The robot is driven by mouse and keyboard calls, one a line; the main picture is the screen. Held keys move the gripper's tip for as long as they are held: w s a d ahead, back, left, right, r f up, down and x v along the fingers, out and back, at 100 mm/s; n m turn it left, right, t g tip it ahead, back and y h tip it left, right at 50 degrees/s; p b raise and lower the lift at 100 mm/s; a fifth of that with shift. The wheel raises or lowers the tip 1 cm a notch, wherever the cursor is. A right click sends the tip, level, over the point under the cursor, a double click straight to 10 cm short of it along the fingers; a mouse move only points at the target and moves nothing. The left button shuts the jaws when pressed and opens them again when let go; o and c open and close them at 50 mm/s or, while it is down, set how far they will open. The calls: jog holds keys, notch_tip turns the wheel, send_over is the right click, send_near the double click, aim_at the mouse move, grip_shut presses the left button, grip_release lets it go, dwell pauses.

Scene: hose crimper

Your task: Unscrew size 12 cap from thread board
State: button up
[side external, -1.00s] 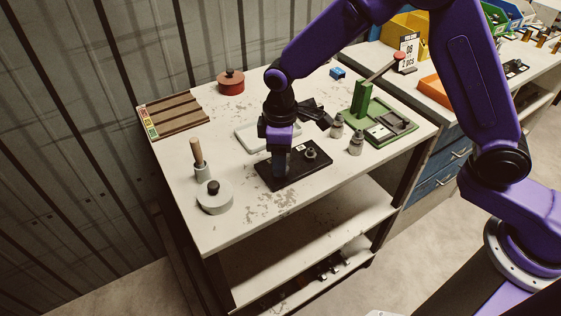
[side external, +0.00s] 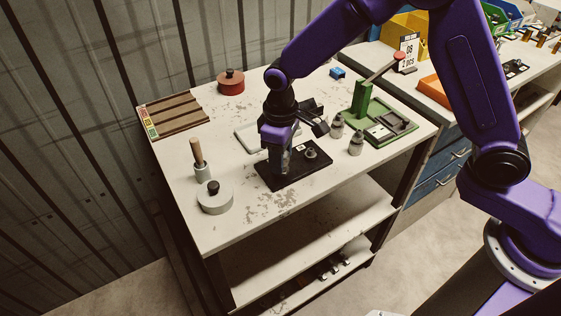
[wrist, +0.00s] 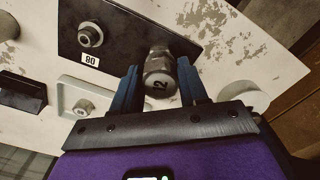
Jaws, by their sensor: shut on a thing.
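The black thread board (side external: 293,182) lies flat on the worn white tabletop; it also shows in the wrist view (wrist: 117,42). The size 12 cap (wrist: 160,72) is a grey metal piece with "12" on its end face. In the wrist view it sits between the two blue fingers of my gripper (wrist: 158,82), which is shut on it at the board's edge. A smaller metal fitting (wrist: 90,35) stands on the board beside a white label. In the side view my gripper (side external: 280,165) points down at the board's left part and hides the cap.
A green lever press (side external: 362,98) and two grey bottle-like parts (side external: 356,144) stand right of the board. A pale tray (side external: 248,137) lies behind. A round grey lidded pot (side external: 215,199) and a wooden-handled tool (side external: 198,158) stand left. The front tabletop is clear.

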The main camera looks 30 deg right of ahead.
jog(key=shift+r, duration=4.05)
